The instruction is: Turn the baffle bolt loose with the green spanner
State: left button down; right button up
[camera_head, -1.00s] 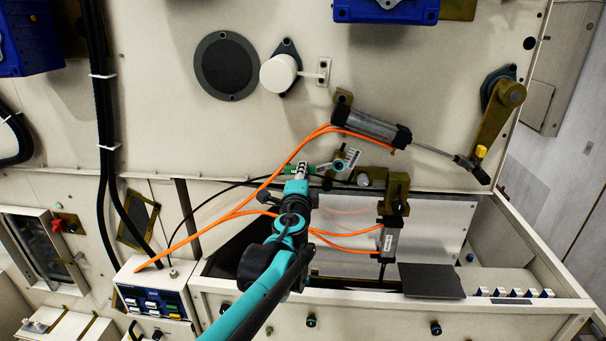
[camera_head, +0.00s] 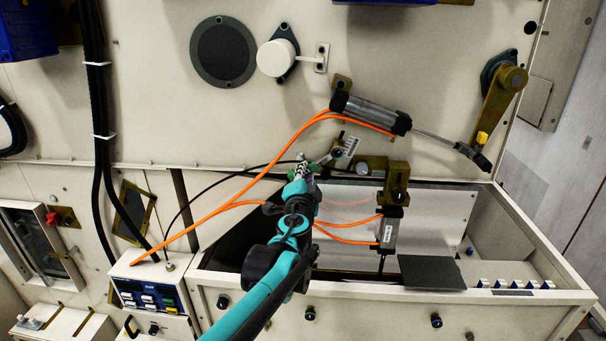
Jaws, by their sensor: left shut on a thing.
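My left gripper (camera_head: 302,171) is shut on the green spanner (camera_head: 314,167), with a little green showing beside the fingers. The spanner slants up to the right from the gripper. Its far end meets the dark round baffle bolt (camera_head: 337,153), beside a small white marked plate (camera_head: 351,146). The fit of the jaw around the bolt is too small to make out. My fingers hide much of the handle. My right gripper is not in view.
A cylinder (camera_head: 370,114) with orange hoses (camera_head: 255,185) sits above the bolt. A brass bracket (camera_head: 397,182) and a second cylinder (camera_head: 390,230) stand to the right. A black cable (camera_head: 225,183) runs behind my gripper. An open trough (camera_head: 480,275) lies below.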

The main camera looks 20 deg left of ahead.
pick_arm(q)
jog(key=shift+w+d+f+n, duration=0.1)
jog(key=shift+d+f+n, duration=0.2)
jog(key=shift+n, duration=0.2)
jog(key=d+f+n+b, duration=0.1)
jog(key=f+n+b, duration=0.1)
jog(key=n, duration=0.1)
jog(key=shift+w+d, duration=0.2)
jog(key=shift+d, duration=0.2)
